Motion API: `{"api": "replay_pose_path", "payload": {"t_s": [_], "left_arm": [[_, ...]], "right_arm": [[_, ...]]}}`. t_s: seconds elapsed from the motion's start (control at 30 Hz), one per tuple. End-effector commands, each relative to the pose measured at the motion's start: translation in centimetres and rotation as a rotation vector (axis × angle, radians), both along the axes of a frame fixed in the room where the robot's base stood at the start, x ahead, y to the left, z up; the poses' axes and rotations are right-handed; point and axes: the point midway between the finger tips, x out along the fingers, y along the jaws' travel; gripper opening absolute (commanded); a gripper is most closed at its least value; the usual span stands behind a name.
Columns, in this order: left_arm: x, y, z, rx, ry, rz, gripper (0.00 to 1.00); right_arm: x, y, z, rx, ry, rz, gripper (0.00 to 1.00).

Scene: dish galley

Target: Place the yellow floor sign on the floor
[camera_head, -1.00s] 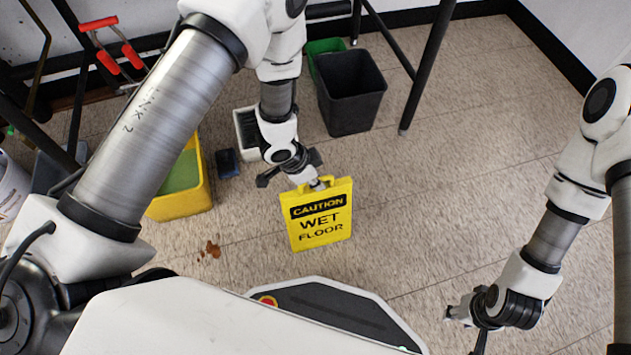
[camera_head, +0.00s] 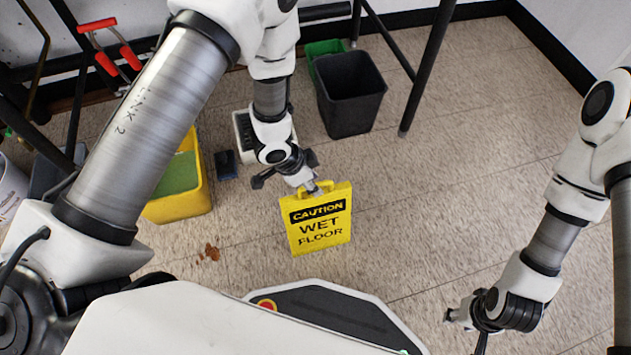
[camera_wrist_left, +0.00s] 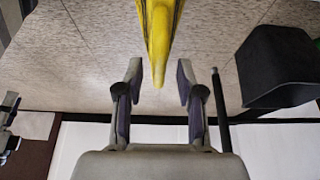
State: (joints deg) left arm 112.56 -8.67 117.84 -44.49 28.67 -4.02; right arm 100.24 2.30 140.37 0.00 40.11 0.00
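The yellow floor sign (camera_head: 320,218), reading "CAUTION WET FLOOR", is upright in the head view, in front of my base. Its lower edge looks to be at the floor. My left gripper (camera_head: 316,190) is at its top edge. In the left wrist view the fingers of my left gripper (camera_wrist_left: 159,80) are apart. The top of the sign (camera_wrist_left: 159,45) lies between them, with a gap on each side. My right gripper (camera_head: 455,318) is at the lower right of the head view, away from the sign; its fingers are too small to read.
A yellow bucket (camera_head: 198,192) stands left of the sign, with a dark blue object (camera_head: 226,164) beside it. A brown stain (camera_head: 209,252) is on the floor. A black bin (camera_head: 350,100) and a black table leg (camera_head: 425,75) stand behind. The floor to the right is clear.

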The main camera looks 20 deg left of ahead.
Motion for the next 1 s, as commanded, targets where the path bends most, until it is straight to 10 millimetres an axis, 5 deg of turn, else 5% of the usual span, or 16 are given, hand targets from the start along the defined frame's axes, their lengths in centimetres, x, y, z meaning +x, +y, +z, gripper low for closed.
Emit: {"api": "replay_pose_path", "payload": {"t_s": [0.3, 0.67, 0.77, 0.9, 1.0], "left_arm": [[-1.6, 2.5, 8.0, -0.002, -0.001, 0.003, 0.38], [-2.4, 3.2, 9.2, -0.002, 0.006, 0.01, 0.38], [-4.9, 3.8, 7.1, -0.015, 0.081, 0.155, 0.38], [-12.8, 6.8, 2.5, 0.03, 0.269, 0.605, 0.38], [-18.1, 9.4, 0.7, 0.12, 0.349, 0.875, 0.38]], "right_arm": [[0.0, 0.0, 3.8, 0.0, -0.001, 0.0, 0.4], [0.0, 0.0, 4.1, 0.0, 0.0, 0.0, 0.4], [0.0, 0.0, 4.1, 0.0, 0.0, 0.0, 0.4], [0.0, 0.0, 4.1, 0.0, 0.0, 0.0, 0.4], [0.0, 0.0, 4.2, 0.0, 0.0, 0.0, 0.4]]}}
